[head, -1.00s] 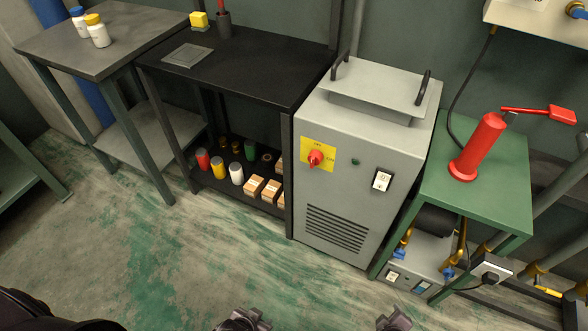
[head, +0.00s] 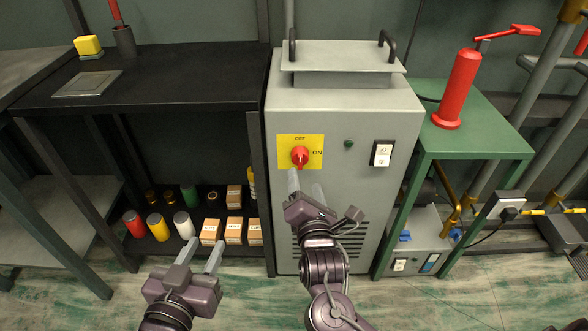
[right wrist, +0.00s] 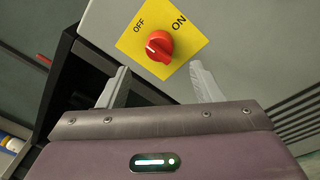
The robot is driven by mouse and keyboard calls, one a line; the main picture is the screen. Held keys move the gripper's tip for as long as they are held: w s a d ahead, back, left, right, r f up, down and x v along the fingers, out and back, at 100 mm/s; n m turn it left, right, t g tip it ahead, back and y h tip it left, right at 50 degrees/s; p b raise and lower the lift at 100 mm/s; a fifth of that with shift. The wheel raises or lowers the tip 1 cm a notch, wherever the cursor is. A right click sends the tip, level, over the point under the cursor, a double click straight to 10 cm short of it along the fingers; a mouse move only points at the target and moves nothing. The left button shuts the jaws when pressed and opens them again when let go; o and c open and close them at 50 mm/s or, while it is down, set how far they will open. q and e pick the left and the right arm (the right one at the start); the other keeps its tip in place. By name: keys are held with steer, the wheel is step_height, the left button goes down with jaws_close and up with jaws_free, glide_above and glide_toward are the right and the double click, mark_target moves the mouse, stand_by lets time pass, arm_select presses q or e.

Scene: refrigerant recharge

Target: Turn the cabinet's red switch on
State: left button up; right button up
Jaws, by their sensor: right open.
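The grey cabinet (head: 345,110) stands in the middle of the head view. Its red switch (head: 300,156) sits on a yellow plate (head: 285,143) marked OFF at the top and ON at the right. The switch also shows in the right wrist view (right wrist: 158,46), beyond the fingers. Its ridge looks roughly upright in the head view. My right gripper (head: 306,181) is open and empty, just below the switch and apart from it. In the right wrist view its fingers (right wrist: 160,82) are spread either side below the switch. My left gripper (head: 204,249) is open and empty, lower left of the cabinet.
A black workbench (head: 190,75) with cans and boxes on its lower shelf stands left of the cabinet. A green stand (head: 490,135) with a red cylinder (head: 459,90) is on the right. A white rocker switch (head: 382,153) and a green button (head: 348,144) are right of the red switch.

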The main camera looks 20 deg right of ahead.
mark_target(301, 164)
steer(key=w+b, duration=0.1)
steer(key=w, duration=0.2)
steer(key=shift+d, duration=0.2)
steer(key=w, duration=0.2)
steer(key=w+b, duration=0.1)
steer(key=shift+w+d, duration=0.15)
steer(key=shift+d, duration=0.15)
steer(key=shift+w, duration=0.25)
arm_select(q)
step_height(301, 164, up, 16)
steer(key=s+a+t+h, duration=0.1)
steer(key=t+h, duration=0.2)
steer(key=t, duration=0.5)
steer(key=shift+a, duration=0.4)
steer(key=shift+s, duration=0.1)
arm_select(e)
steer(key=shift+c, duration=0.5)
